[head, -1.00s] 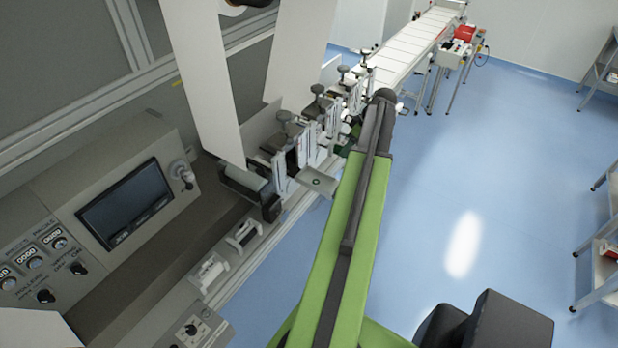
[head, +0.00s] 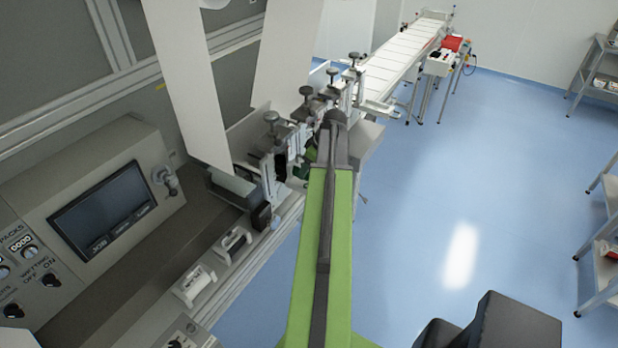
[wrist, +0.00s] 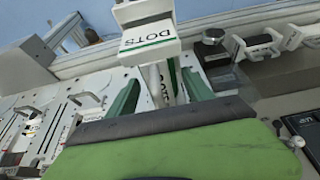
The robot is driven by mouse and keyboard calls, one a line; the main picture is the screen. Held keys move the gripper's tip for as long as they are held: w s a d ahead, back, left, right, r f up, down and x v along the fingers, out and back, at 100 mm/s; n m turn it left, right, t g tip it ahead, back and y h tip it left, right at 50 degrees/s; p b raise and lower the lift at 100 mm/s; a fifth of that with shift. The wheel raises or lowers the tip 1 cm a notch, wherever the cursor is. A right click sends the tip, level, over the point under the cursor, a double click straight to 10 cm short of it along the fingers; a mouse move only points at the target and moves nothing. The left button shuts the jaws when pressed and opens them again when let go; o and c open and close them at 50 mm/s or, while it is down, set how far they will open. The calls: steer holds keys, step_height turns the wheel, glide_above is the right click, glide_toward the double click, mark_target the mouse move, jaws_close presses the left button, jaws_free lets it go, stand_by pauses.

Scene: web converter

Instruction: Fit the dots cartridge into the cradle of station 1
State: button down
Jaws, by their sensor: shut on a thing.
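The dots cartridge (wrist: 150,36) is a white body with a green stripe and the word DOTS, at the top middle of the wrist view. In the head view my arm hides most of the gripper and the cartridge. The row of stations (head: 272,140) with dark knobs runs along the machine, left of my arm's end. I cannot tell which is station 1, and its cradle is not clearly visible.
White station plates with metal fittings (wrist: 70,120) lie close at the left of the wrist view. White handled holders (head: 195,284) sit on the machine's front ledge. A control panel with a screen (head: 100,208) is at left. Blue floor (head: 470,170) is open at right.

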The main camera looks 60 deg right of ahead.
step_height(320, 180, down, 4)
steer(key=shift+r+b, duration=0.25)
steer(key=shift+b, duration=1)
steer(key=shift+r, duration=0.2)
steer(key=shift+f, duration=0.15)
steer(key=shift+c, duration=2)
jaws_free()
steer(key=shift+s+r+p, duration=0.1)
steer(key=shift+r+p, duration=0.3)
steer(key=shift+p, duration=0.05)
steer(key=p+v, duration=1)
steer(key=v, duration=0.1)
steer(key=shift+r+p, duration=0.35)
steer(key=shift+p, duration=0.05)
steer(key=shift+s+f, duration=0.1)
steer(key=shift+f, duration=0.05)
